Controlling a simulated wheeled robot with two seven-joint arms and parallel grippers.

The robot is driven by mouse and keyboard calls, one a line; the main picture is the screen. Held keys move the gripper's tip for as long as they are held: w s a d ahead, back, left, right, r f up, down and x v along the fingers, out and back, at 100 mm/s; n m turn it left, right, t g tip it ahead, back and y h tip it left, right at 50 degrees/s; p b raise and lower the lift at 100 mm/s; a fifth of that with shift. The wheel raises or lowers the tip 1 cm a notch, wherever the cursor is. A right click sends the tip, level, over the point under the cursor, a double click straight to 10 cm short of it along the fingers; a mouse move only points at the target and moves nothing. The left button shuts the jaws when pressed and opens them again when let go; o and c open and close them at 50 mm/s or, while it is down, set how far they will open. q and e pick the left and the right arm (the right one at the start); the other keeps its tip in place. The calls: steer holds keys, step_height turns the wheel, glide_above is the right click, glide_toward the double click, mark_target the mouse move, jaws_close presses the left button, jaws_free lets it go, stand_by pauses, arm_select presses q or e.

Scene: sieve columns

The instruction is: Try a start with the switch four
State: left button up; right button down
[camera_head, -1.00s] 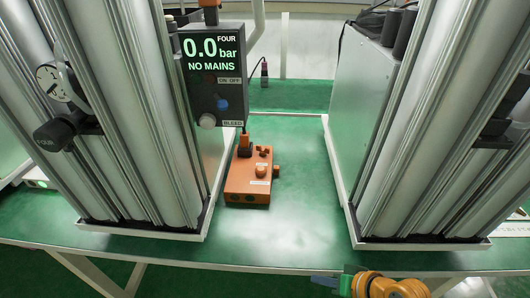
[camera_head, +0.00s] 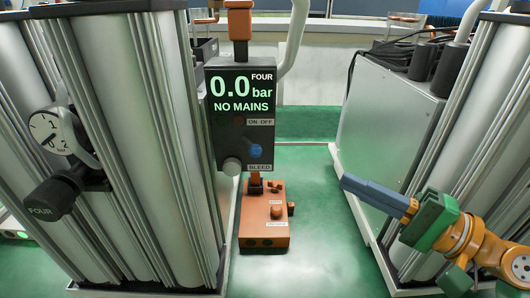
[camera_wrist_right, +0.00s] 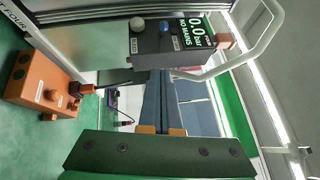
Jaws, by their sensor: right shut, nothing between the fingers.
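The dark control box marked FOUR (camera_head: 240,88) reads "0.0 bar" and "NO MAINS" in the head view. A grey knob (camera_head: 232,166) is by the BLEED label. My right gripper (camera_head: 345,181) is shut and empty, its blue fingers pointing left, to the right of the box and apart from it. In the right wrist view the box (camera_wrist_right: 172,47) appears sideways beyond the finger tips, with the blue knob (camera_wrist_right: 162,27) visible. My left gripper is not in view.
An orange box (camera_head: 264,221) with buttons stands on the green bench below the control box. A silver column with a gauge (camera_head: 46,130) and black FOUR knob (camera_head: 58,194) is left. A grey cabinet (camera_head: 385,120) and another column stand right. Green bench lies clear between.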

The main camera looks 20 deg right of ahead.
steer(key=p, duration=0.6)
glide_toward(250, 145)
steer(key=w+d, duration=0.2)
steer(key=w, duration=0.2)
steer(key=a+p, duration=0.1)
steer(key=a, duration=0.1)
steer(key=a+p, duration=0.2)
steer(key=shift+w+f, duration=0.15)
